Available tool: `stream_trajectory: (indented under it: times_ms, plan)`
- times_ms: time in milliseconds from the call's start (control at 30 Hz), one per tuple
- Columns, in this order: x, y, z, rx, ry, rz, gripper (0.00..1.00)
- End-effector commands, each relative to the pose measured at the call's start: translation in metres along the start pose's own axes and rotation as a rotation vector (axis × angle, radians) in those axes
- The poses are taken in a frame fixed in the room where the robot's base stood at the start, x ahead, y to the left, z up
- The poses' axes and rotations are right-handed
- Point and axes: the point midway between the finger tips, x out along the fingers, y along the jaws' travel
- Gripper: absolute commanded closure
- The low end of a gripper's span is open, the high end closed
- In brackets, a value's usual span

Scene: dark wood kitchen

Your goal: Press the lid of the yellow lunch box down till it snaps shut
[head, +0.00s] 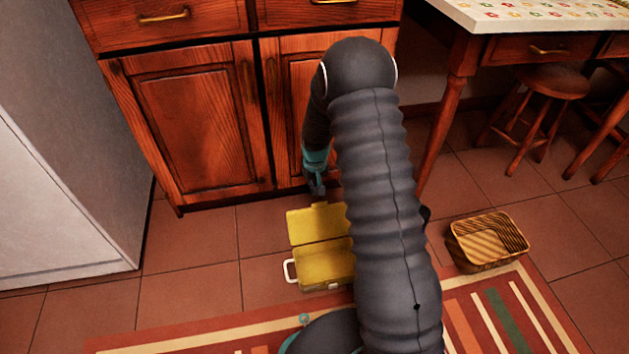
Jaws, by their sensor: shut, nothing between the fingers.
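The yellow lunch box (322,268) stands on the tiled floor in front of the wooden cabinet, with a white handle (289,271) on its left side. Its lid (314,225) is open, tipped back toward the cabinet, and the inside of the box shows. My arm hides the right part of the box and lid. My gripper (317,190) is shut and points down just behind the lid's far edge, near the cabinet door. I cannot tell whether it touches the lid.
The cabinet (195,130) stands close behind my gripper. A wicker basket (487,242) is on the floor at right, near a striped rug (505,310). A table and stools (540,90) are at the upper right, a fridge (60,150) at left. Tiles left of the box are clear.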

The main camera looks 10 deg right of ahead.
Motion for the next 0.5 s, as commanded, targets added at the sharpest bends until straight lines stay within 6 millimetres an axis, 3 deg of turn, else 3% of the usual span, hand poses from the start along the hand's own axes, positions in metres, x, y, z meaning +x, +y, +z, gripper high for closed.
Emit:
stream_trajectory:
  times_ms: [300, 500]
  plan:
    - [-0.008, 0.000, 0.031, 0.001, 0.000, 0.000, 1.00]
    - [-0.011, 0.000, 0.038, 0.000, 0.000, 0.000, 1.00]
